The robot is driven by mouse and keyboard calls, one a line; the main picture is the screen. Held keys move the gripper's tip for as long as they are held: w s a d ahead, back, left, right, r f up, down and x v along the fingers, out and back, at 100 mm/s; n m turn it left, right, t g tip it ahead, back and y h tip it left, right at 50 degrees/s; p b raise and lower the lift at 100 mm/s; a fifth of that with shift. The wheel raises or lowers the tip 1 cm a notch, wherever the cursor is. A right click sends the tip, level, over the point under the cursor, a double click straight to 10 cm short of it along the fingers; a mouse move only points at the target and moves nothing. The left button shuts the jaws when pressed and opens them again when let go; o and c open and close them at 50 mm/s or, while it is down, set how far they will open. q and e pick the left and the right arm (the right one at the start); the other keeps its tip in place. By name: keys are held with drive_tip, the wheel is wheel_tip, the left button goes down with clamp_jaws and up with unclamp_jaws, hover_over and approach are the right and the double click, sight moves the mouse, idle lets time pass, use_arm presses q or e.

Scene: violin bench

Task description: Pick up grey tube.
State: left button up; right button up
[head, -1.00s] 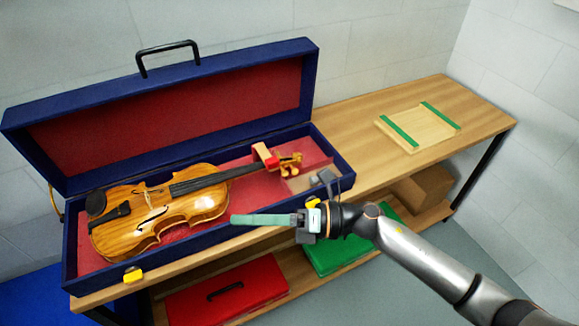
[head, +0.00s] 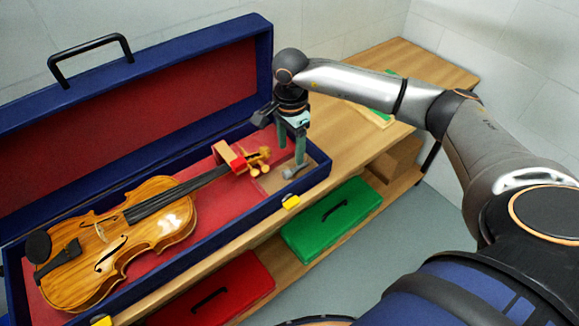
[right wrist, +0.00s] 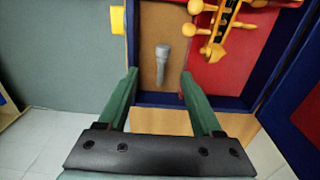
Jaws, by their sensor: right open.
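The grey tube (head: 293,172) is a short cylinder with a wider end, lying in the small tan compartment at the right end of the violin case. In the right wrist view the tube (right wrist: 162,64) lies ahead of the fingers, roughly between their lines. My right gripper (head: 291,163) points down over that compartment, its green fingers apart and empty. In the right wrist view its fingertips (right wrist: 159,73) stand on either side of the tube, and I cannot tell the height left between them. My left gripper is not in view.
The open blue case (head: 218,223) holds a violin (head: 120,240), its scroll close to the compartment. The raised lid (head: 130,130) stands behind. A green box (head: 330,220) and a red box (head: 215,295) sit on the shelf below. The bench top (head: 340,140) right of the case is partly clear.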

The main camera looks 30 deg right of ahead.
sight(289, 170)
drive_tip(key=f, duration=0.8)
drive_tip(key=shift+w+a+f+p, duration=0.1)
drive_tip(key=shift+w+f+p, duration=0.1)
drive_tip(key=shift+p, duration=0.2)
clamp_jaws()
